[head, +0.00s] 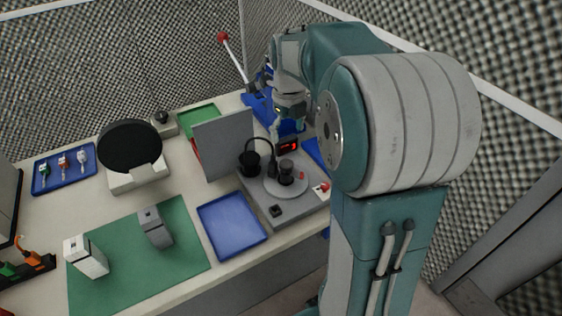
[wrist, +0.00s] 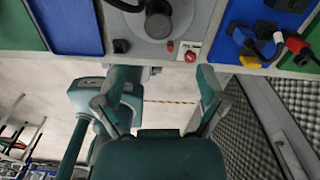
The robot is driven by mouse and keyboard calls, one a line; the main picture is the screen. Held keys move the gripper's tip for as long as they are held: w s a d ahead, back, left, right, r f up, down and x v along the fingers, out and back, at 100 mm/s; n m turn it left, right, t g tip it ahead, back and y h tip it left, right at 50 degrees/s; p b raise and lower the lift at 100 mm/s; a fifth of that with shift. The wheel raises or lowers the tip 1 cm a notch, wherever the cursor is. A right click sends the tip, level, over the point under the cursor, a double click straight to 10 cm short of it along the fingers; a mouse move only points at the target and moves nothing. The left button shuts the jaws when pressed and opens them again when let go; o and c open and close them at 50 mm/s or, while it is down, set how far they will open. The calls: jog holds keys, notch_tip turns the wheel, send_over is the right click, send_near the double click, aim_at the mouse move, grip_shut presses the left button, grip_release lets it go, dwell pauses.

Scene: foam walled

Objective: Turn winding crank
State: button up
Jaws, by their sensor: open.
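A grey winding unit (head: 272,206) sits on the bench.
A grey upright panel (head: 222,147) stands left of the unit. A blue tray (head: 231,226) and green mat (head: 190,222) lie at the front. A red-tipped lever (head: 233,58) rises behind. A red button (wrist: 190,57) is right of the knob. Foam walls are close behind and right.

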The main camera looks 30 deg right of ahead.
aim_at(286, 163)
jog(key=f, duration=0.9)
jog(key=shift+a+f, duration=0.25)
jog(key=shift+a, duration=0.15)
jog(key=shift+d+f, duration=0.1)
jog(key=shift+f, duration=0.15)
jog(key=shift+d+f, duration=0.1)
jog(key=shift+d, duration=0.25)
jog(key=shift+a, duration=0.25)
jog(key=c, duration=1.1)
